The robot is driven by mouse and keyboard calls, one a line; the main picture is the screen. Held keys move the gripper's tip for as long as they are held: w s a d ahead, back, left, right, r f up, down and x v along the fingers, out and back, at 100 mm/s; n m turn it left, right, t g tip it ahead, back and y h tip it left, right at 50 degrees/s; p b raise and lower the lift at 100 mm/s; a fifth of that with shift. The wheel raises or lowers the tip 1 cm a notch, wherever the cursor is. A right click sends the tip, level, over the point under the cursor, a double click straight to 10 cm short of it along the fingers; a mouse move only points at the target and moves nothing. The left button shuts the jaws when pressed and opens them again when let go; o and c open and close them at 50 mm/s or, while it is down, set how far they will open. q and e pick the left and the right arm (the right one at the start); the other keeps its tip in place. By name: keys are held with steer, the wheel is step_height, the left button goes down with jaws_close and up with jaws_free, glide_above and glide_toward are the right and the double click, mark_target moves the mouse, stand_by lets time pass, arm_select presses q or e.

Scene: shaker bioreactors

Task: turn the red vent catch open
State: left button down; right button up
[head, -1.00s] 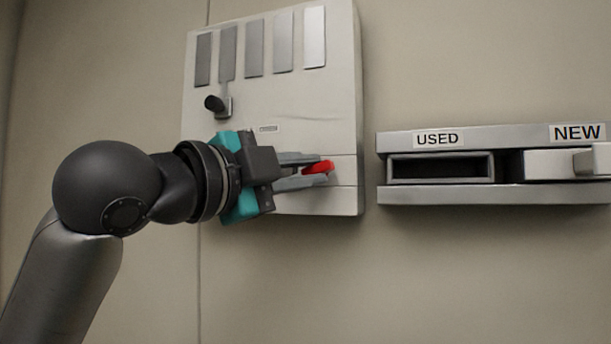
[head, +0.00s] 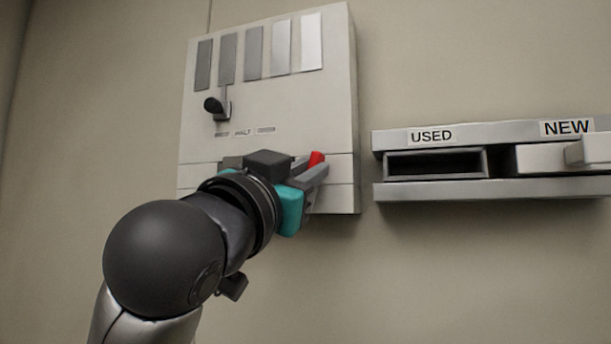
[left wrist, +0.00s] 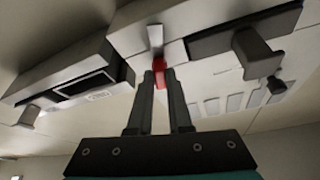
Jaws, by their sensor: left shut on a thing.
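The red vent catch (head: 316,158) is on the lower right of the pale wall panel (head: 335,110) in the head view. My left gripper (head: 318,168) comes from the lower left and is shut on the catch. In the left wrist view the catch (left wrist: 160,70) shows red between the two fingertips (left wrist: 160,73), its end in front of a pale fitting. Much of the catch is hidden by the fingers in the head view. My right gripper is in neither view.
A black lever (head: 215,105) juts from the panel at left, below several grey strips. To the right, a wall rack (head: 400,192) has an open slot labelled USED (head: 431,136) and a drawer front labelled NEW (head: 567,127). The wall between panel and rack is bare.

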arm_select(q)
steer(key=shift+d+f+n+t+y, duration=0.1)
steer(key=shift+n+t+y, duration=0.35)
steer(key=shift+n, duration=0.8)
steer(key=shift+d+n+t+y, duration=0.15)
steer(key=shift+n+y, duration=0.6)
steer(key=shift+n, duration=0.5)
steer(key=shift+a+n, duration=0.1)
steer(key=shift+n, duration=0.2)
steer(key=c, duration=0.8)
jaws_free()
steer(key=shift+c, duration=0.2)
steer(key=shift+s, duration=0.1)
steer(key=b+v, duration=0.8)
steer(key=v, duration=0.7)
steer(key=shift+b, duration=0.3)
